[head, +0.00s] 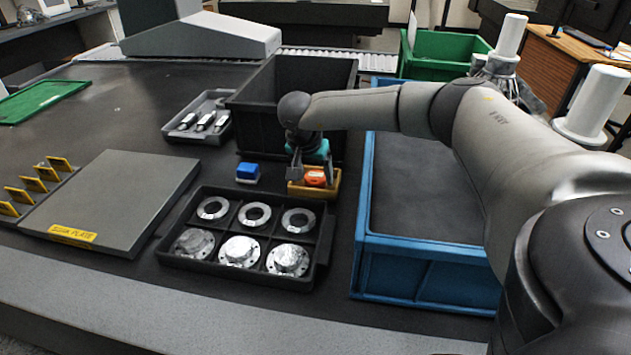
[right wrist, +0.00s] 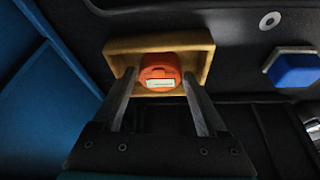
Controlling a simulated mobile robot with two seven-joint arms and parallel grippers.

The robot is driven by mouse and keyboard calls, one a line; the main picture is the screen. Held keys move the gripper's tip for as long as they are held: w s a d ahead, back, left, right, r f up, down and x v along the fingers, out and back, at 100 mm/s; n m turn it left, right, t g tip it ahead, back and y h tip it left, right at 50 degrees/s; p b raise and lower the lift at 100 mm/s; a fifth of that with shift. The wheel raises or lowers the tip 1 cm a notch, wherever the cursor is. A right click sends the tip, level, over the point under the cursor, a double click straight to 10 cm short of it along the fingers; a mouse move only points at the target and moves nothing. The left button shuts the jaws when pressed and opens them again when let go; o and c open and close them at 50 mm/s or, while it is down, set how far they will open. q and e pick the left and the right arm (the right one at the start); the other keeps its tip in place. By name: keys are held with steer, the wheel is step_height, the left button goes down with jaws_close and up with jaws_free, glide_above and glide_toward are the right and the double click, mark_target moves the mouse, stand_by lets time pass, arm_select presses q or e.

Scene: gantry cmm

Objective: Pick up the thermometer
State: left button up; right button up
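The thermometer looks to be the round orange device (head: 315,178) sitting in a small yellow-tan tray (head: 298,191) in the head view. In the right wrist view the orange device (right wrist: 160,68) has a pale display or label on its near side, and the tray (right wrist: 198,45) surrounds it. My right gripper (head: 308,171) points down over the tray. In the right wrist view its open fingers (right wrist: 159,76) stand one on each side of the device, with gaps visible. I cannot tell how far down the fingertips reach. My left gripper is out of view.
A blue block (head: 247,172) sits left of the tray. A black divided tray (head: 326,258) of metal parts lies in front. A black bin (head: 262,105) stands behind, and a blue-walled bin (head: 425,246) is close on the right. A grey plate (head: 115,195) lies left.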

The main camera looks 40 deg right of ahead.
steer(key=c, duration=1)
steer(key=shift+r, duration=0.15)
